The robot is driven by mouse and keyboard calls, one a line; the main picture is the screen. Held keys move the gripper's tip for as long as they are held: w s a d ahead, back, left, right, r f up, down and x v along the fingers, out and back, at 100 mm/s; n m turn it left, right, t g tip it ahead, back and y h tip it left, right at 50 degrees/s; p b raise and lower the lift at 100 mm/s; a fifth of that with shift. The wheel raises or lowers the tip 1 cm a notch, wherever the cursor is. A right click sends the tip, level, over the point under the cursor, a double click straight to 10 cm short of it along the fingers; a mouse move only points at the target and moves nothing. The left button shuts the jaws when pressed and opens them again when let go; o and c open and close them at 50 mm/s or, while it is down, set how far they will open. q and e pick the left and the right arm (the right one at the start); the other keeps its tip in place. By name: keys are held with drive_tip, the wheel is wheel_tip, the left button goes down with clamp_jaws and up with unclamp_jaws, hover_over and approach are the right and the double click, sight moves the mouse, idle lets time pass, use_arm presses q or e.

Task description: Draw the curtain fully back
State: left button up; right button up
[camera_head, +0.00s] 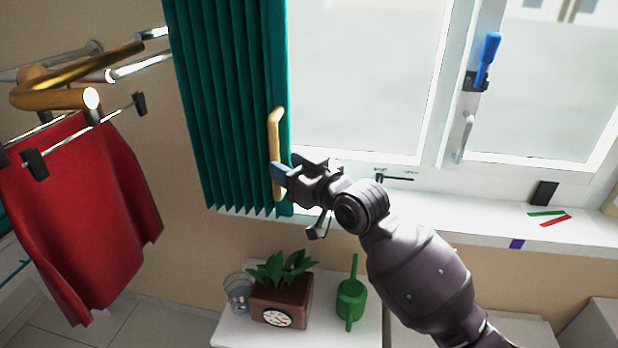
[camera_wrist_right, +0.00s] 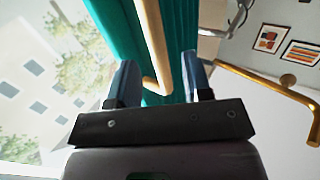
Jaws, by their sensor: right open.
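The teal curtain (camera_head: 225,105) hangs in narrow folds at the left side of the window, and the glass to its right is uncovered. A long pale wooden handle (camera_head: 275,135) runs down the curtain's right edge. My right gripper (camera_head: 282,172) is at the lower part of this handle. In the right wrist view my right gripper (camera_wrist_right: 161,78) is open, and the handle's lower bend (camera_wrist_right: 158,84) appears between its two fingers. I cannot tell whether either finger touches it. The curtain (camera_wrist_right: 178,35) shows behind the handle. My left gripper is not in view.
A red garment (camera_head: 85,215) hangs at left below a gold rail (camera_head: 50,98). A potted plant (camera_head: 282,290), a glass (camera_head: 237,292) and a green watering can (camera_head: 351,300) stand on a white surface below the sill (camera_head: 440,225).

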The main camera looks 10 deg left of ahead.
drive_tip(key=v, duration=0.5)
drive_tip(key=shift+s+d, duration=0.25)
drive_tip(key=shift+d, duration=0.05)
drive_tip(key=shift+r, duration=0.1)
